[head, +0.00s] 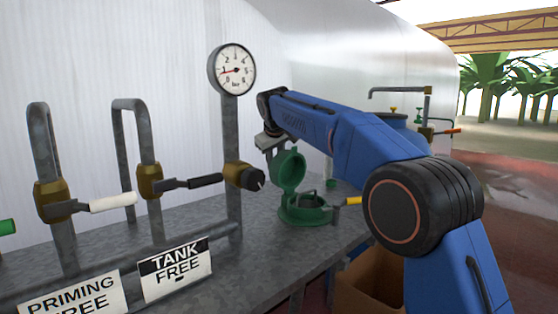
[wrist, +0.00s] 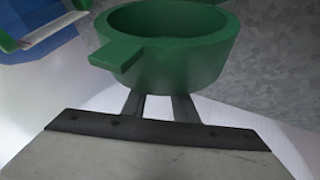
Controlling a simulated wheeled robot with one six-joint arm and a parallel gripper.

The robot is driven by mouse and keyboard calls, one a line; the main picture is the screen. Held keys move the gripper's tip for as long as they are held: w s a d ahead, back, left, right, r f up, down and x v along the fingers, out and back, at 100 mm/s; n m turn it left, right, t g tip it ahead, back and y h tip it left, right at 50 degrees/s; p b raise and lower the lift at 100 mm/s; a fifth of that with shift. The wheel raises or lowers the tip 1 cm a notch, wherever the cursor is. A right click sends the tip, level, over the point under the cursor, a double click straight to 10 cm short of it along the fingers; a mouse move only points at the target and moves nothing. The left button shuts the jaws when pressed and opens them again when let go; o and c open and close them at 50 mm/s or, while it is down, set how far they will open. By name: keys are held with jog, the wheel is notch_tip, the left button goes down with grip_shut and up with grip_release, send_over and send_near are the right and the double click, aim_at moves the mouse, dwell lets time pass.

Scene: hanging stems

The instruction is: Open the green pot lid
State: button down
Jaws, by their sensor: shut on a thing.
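The green pot (head: 304,214) stands on the grey bench in the head view, with its mouth uncovered. Its green lid (head: 290,171) stands raised, roughly upright, at the back left of the pot. In the wrist view the green lid (wrist: 165,62) fills the top middle, round and hollow with a tab at its left. My gripper (head: 277,150) is at the top of the lid. In the wrist view the two dark fingers of my gripper (wrist: 160,104) reach up to the lid's lower edge and are shut on it. The fingertips are hidden behind the lid.
A pressure gauge (head: 232,70) on a pipe stands left of my arm. Valves with a black handle (head: 192,184) and a white handle (head: 112,203) line the bench further left. A yellow handle (head: 347,201) is right of the pot. A cardboard box (head: 365,290) is below.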

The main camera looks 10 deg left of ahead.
jog(key=shift+w+a+f, duration=0.1)
jog(key=shift+a+f, duration=0.25)
jog(key=shift+f, duration=0.25)
jog(key=shift+w+a+f, duration=0.1)
jog(key=shift+a+f, duration=0.25)
jog(key=shift+f, duration=0.25)
dwell(0.6)
jog(key=c, duration=1.7)
grip_release()
jog(key=shift+s, duration=0.1)
jog(key=shift+o, duration=1.2)
jog(key=shift+a+f, duration=0.1)
jog(key=shift+a, duration=0.1)
jog(key=shift+d, duration=0.15)
jog(key=shift+d+r, duration=0.2)
jog(key=shift+r, duration=0.3)
jog(key=v, duration=1.7)
jog(key=shift+a+r, duration=0.1)
jog(key=shift+a, duration=0.05)
